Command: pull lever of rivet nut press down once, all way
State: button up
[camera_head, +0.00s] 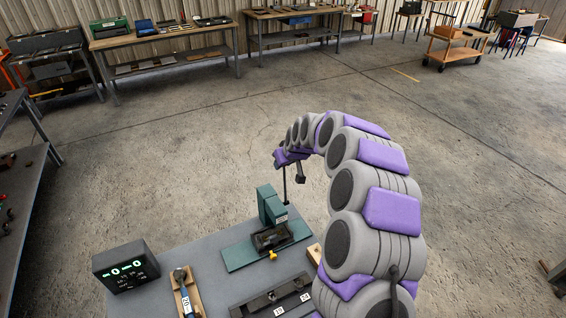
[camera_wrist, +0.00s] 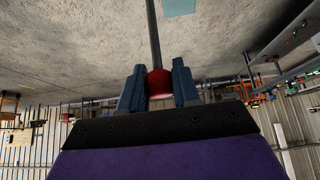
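The green rivet nut press (camera_head: 271,208) stands on a green base plate (camera_head: 240,255) on the grey bench. Its dark lever (camera_head: 285,188) rises nearly upright from the press head to my gripper (camera_head: 284,158). In the wrist view the lever rod (camera_wrist: 153,35) ends in a red knob (camera_wrist: 159,84). The knob sits between the two blue fingers of my gripper (camera_wrist: 159,86), which appear to touch it on both sides. In the head view the knob and fingertips are mostly hidden by my purple and grey arm.
A dark display box (camera_head: 126,266) with green digits stands at the bench's left. A tool on a wooden block (camera_head: 187,293) and a dark tray (camera_head: 272,300) lie in front. A yellow piece (camera_head: 272,255) is by the press base. Open concrete floor lies beyond the bench.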

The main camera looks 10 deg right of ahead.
jog(key=shift+w+a, duration=0.1)
jog(key=shift+c, duration=1.1)
jog(key=shift+s+d, duration=0.25)
jog(key=shift+s, duration=0.4)
jog(key=shift+s+d, duration=0.2)
jog(key=shift+s, duration=0.45)
jog(key=shift+s+d+f+b, duration=0.1)
jog(key=shift+s+d+b, duration=0.2)
jog(key=shift+s, duration=0.35)
jog(key=shift+s+d+f+b, duration=0.15)
jog(key=shift+s+b, duration=0.15)
jog(key=shift+s, duration=0.35)
jog(key=shift+s+d+f+b, duration=0.15)
jog(key=shift+s+d+b, duration=0.1)
jog(key=shift+s, duration=0.35)
jog(key=shift+s+d+f+b, duration=0.15)
jog(key=shift+s+b, duration=0.1)
jog(key=shift+s, duration=0.35)
